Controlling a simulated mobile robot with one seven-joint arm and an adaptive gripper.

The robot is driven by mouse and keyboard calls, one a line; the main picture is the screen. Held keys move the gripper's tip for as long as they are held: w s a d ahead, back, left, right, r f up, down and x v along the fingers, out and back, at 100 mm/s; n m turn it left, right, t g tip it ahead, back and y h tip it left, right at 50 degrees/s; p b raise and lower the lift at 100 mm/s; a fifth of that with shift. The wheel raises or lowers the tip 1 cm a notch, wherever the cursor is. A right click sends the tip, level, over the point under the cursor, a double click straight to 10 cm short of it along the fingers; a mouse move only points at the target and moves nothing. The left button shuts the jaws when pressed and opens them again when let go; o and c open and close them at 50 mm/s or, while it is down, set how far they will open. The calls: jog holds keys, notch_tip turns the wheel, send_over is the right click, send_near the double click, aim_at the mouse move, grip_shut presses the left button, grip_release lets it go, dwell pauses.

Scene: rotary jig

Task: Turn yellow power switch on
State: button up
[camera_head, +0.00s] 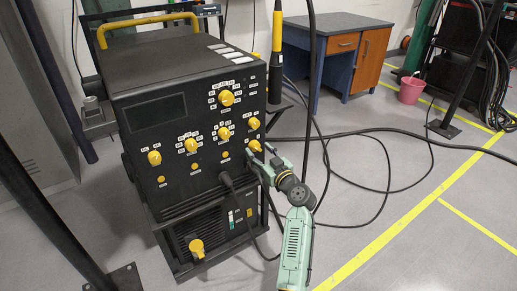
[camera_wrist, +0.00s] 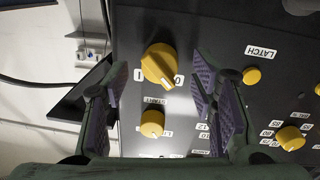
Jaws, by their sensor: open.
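The yellow power switch (camera_wrist: 158,65) is a rotary knob on the dark front panel, with I and 0 labels on either side of it. It sits slanted, with a white mark at its lower-right end on the 0 side in the wrist view. In the head view the switch (camera_head: 255,146) is at the panel's lower right, partly hidden by my gripper (camera_head: 261,152). My gripper (camera_wrist: 150,78) is open and empty. In the wrist view its purple-padded fingers flank the switch, with space on both sides; contact is not visible.
A smaller yellow knob (camera_wrist: 152,122) and a yellow LATCH button (camera_wrist: 252,75) are close to the switch. A black cable plug (camera_head: 226,180) juts from the panel left of my gripper. Cables lie on the floor at right.

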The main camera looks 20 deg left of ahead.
jog(key=shift+w+a, duration=0.5)
jog(key=shift+a, duration=0.05)
jog(key=shift+c, duration=0.3)
jog(key=c, duration=1.1)
